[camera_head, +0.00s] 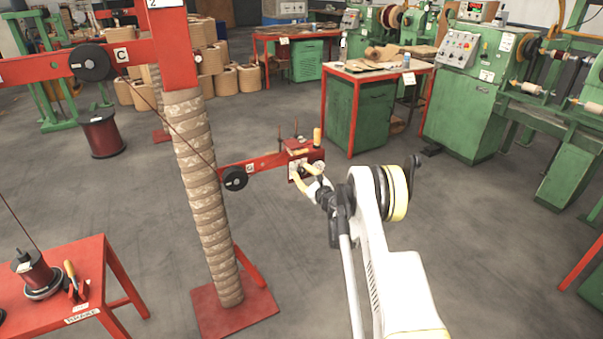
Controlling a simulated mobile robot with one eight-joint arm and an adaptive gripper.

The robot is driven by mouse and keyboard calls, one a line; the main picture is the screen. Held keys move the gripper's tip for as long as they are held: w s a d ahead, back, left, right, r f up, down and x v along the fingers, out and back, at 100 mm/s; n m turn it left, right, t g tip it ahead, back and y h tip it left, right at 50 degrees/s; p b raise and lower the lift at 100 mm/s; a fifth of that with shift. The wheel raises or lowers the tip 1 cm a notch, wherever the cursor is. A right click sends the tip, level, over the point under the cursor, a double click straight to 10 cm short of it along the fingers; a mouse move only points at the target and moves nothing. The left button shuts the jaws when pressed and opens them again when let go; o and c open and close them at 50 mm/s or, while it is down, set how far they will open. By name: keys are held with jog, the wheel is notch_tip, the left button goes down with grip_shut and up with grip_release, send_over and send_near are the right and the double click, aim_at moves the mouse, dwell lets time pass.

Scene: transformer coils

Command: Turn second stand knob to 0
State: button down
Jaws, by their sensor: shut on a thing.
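The second stand is a red frame with a tan-wrapped column (200,190) and a plate marked 2 (165,3) at its top. A red side arm (250,165) runs right from the column to a small red box (300,148) with a pale front plate. A dark knob (303,171) sits on that front. My gripper (305,173) reaches in from the right and is shut on the knob. The fingers cover part of it, and the scale marks are too small to read.
A red table (60,285) with a wire spool (36,270) stands at lower left. The stand's red base plate (235,312) lies on the floor. Green cabinets and winding machines (470,95) stand at the right. The grey floor (290,240) between is clear.

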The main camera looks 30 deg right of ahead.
jog(key=n, duration=0.7)
jog(key=shift+d, duration=0.1)
jog(key=n, duration=0.6)
jog(key=shift+r+n, duration=0.1)
jog(key=shift+n, duration=0.3)
jog(key=n, duration=1.1)
jog(key=shift+r, duration=0.1)
jog(key=c, duration=1.4)
grip_release()
